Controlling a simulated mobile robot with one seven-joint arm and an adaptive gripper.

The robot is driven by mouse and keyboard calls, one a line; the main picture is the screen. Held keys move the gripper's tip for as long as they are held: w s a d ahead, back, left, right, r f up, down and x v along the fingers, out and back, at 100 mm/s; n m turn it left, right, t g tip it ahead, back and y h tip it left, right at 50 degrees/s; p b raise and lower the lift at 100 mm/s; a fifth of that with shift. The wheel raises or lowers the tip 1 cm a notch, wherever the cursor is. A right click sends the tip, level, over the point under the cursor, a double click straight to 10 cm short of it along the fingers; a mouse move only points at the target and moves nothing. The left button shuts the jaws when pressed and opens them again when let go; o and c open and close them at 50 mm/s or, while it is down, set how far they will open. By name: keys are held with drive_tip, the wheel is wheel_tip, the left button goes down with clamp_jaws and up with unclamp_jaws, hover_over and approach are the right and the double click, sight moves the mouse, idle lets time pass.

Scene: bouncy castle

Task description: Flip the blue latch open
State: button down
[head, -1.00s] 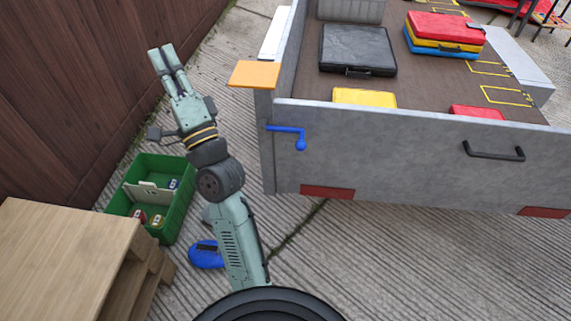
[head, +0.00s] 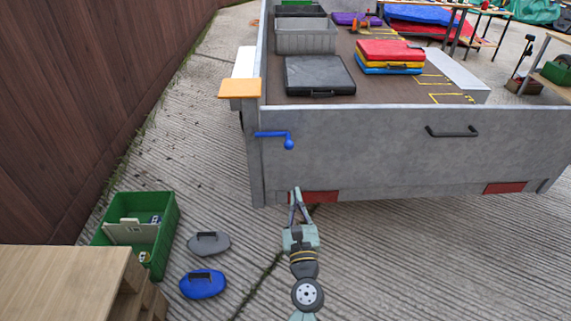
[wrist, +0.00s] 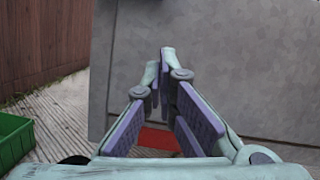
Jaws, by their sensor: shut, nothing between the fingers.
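The blue latch (head: 272,134) is on the left end of the trailer's grey tailgate (head: 375,150). Its bar lies level, running right from the corner post, and ends in a round knob a little lower. My gripper (head: 297,192) is in front of the tailgate, below the latch and slightly right of it, apart from it. In the wrist view my gripper (wrist: 165,70) has its fingers brought together with nothing held, pointing at the grey panel. A dark bit at that view's top edge is too cut off to identify.
An orange plate (head: 240,88) juts out above the latch. A black handle (head: 452,131) is on the tailgate's right. A green crate (head: 165,225), a grey pad (head: 209,244), a blue pad (head: 203,285) and a wooden unit (head: 60,290) stand left. Ground before the tailgate is open.

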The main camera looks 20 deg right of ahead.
idle(0.3)
drive_tip(key=w+d+r+p, duration=0.1)
drive_tip(key=w+r+p, duration=0.5)
drive_tip(key=w, duration=0.3)
drive_tip(key=shift+w+d+r, duration=0.15)
drive_tip(key=shift+w+d, duration=0.1)
drive_tip(key=shift+w, duration=0.1)
drive_tip(key=shift+r, duration=0.1)
